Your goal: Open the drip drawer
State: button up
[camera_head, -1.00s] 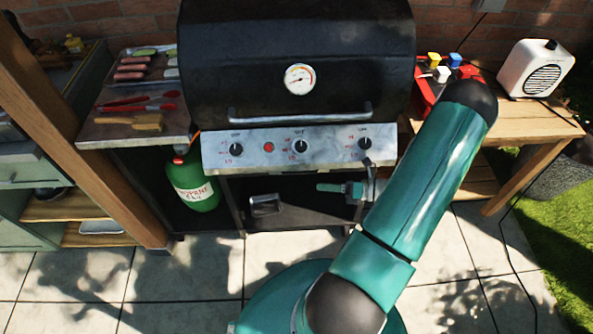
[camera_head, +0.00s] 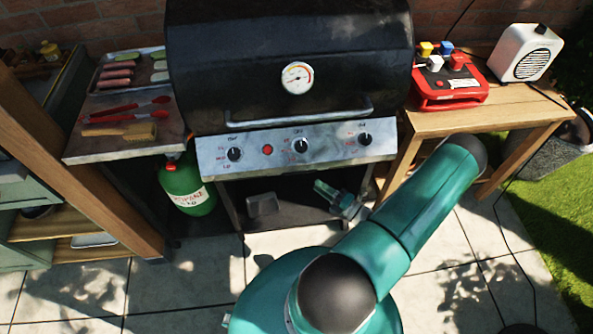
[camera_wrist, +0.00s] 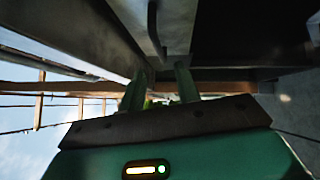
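My gripper (camera_head: 325,189) is under the grill's control panel in the head view, right of centre and pointing up and left. In the wrist view my gripper (camera_wrist: 161,84) shows two teal fingers standing apart with nothing clearly between them. A pale grey metal piece (camera_wrist: 158,25) is just above and beyond the fingertips there. It may be part of the drip drawer, but I cannot tell for sure. I cannot make out the drip drawer in the head view. The black grill (camera_head: 290,60) has its lid down.
A metal box (camera_head: 263,204) sits in the space under the grill, left of my gripper. A green propane bottle (camera_head: 186,186) stands further left. A wooden side table (camera_head: 520,108) is at the right.

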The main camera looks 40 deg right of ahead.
jog(key=x, duration=0.9)
jog(key=shift+w+a, duration=0.1)
jog(key=shift+w, duration=0.3)
grip_shut()
